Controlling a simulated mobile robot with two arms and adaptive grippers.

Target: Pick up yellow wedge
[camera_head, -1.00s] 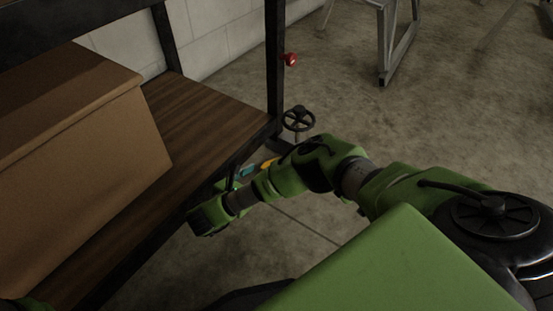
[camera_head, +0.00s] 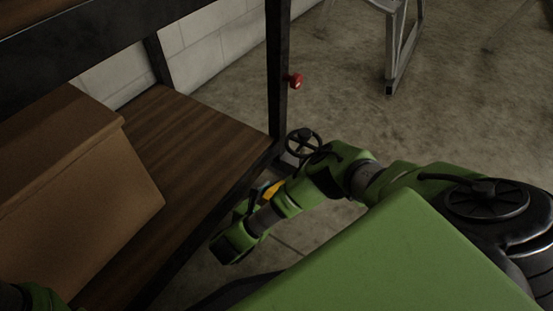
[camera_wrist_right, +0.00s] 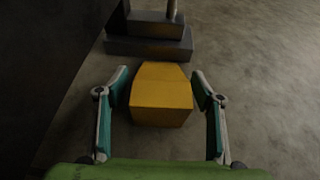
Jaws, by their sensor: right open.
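The yellow wedge (camera_wrist_right: 161,96) sits on the concrete floor in the right wrist view, between the two fingers of my right gripper (camera_wrist_right: 160,88). The gripper is open, with a finger on each side of the wedge and a small gap showing at the left; contact on the right is hard to tell. In the head view, a small part of the wedge (camera_head: 272,190) shows behind my right arm, and my right gripper is mostly hidden there. My left gripper is not seen; only a green bit of my left arm shows at the bottom left corner.
A dark-framed shelf with a wooden board (camera_head: 190,140) stands at the left, carrying a cardboard box (camera_head: 80,190). A black handwheel (camera_head: 303,142) is by the shelf post. A dark stepped block (camera_wrist_right: 150,35) stands just beyond the wedge. Open floor lies to the right.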

